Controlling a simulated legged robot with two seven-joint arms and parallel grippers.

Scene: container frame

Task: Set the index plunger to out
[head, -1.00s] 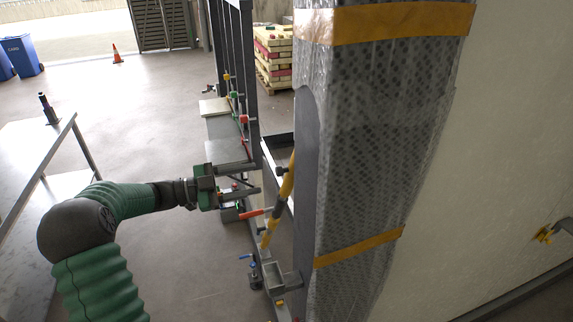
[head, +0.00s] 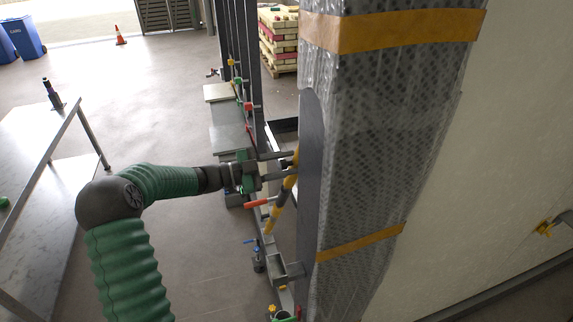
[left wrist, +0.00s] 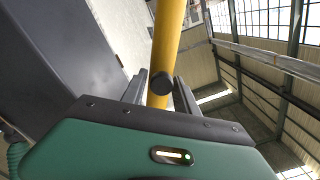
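A yellow bar (head: 274,213) slants along the grey metal frame beside the wrapped column. In the left wrist view, a round black knob (left wrist: 162,83) stands out from the yellow bar (left wrist: 168,35); it looks like the index plunger. How far the plunger is pulled out cannot be told. My left gripper (head: 294,165) is at the upper part of the bar, its two fingers apart and reaching right. In the left wrist view, the knob shows between the fingers of my left gripper (left wrist: 160,78), with gaps on both sides.
The wrapped column (head: 375,150) stands close to the right of my left fingers. A red handle (head: 258,203) sticks out below the gripper. Blue-handled (head: 251,241) and other coloured fittings line the frame. A grey table (head: 45,190) stands at left, with open floor between.

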